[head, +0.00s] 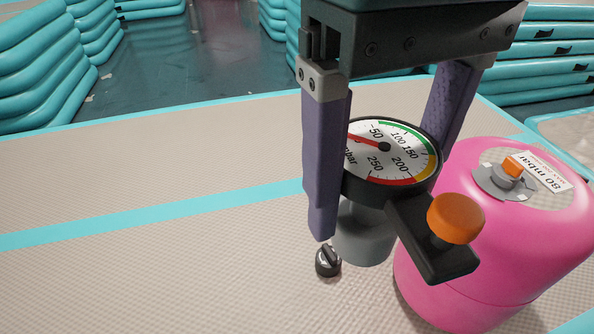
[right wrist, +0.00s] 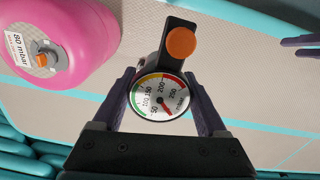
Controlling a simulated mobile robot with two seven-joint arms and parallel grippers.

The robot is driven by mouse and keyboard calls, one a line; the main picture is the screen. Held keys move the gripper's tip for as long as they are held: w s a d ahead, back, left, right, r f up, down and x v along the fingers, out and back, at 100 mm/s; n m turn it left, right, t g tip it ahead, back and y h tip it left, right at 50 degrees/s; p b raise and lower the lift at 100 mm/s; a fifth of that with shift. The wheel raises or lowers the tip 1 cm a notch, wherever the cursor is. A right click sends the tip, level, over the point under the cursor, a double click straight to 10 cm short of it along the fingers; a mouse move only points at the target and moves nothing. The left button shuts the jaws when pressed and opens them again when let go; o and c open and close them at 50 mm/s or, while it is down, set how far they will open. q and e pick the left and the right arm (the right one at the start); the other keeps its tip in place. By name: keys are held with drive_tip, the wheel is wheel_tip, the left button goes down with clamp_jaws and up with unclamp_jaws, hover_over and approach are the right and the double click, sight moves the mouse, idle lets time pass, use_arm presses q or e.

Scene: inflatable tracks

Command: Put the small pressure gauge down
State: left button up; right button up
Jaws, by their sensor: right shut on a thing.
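The small pressure gauge (head: 392,160) has a white dial with a black rim and a green, yellow and red scale. A black side arm with an orange knob (head: 455,218) sticks out from it. My right gripper (head: 378,190) points down with its purple fingers on either side of the gauge, shut on it. A grey cylinder (head: 362,235) shows under the dial; I cannot tell whether it touches the mat. The gauge also shows between the fingers in the right wrist view (right wrist: 159,97). Purple fingers of my left gripper (right wrist: 301,45) show at that view's right edge.
A pink cylinder (head: 440,270) labelled 80 mbar stands close to the right of the gauge. A small black knob (head: 328,261) lies by the left fingertip. The beige mat (head: 130,270) is clear at left. Teal inflatable walls (head: 40,60) stand behind.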

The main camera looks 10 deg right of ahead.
use_arm(q)
wheel_tip(320, 180, down, 14)
drive_tip(key=b, duration=1.2)
drive_tip(key=shift+a+f, duration=0.15)
wheel_tip(320, 180, down, 2)
drive_tip(key=shift+b, duration=1.05)
use_arm(e)
drive_tip(key=f, duration=0.9)
drive_tip(key=s+a+f, duration=0.1)
drive_tip(key=f, duration=1.8)
drive_tip(key=shift+s+a+f, duration=0.15)
drive_tip(key=shift+a+f, duration=0.15)
drive_tip(key=shift+f, duration=0.1)
drive_tip(key=shift+r, duration=0.1)
use_arm(q)
drive_tip(key=shift+f, duration=0.15)
use_arm(e)
drive_tip(key=shift+f, duration=0.2)
drive_tip(key=o, duration=1.4)
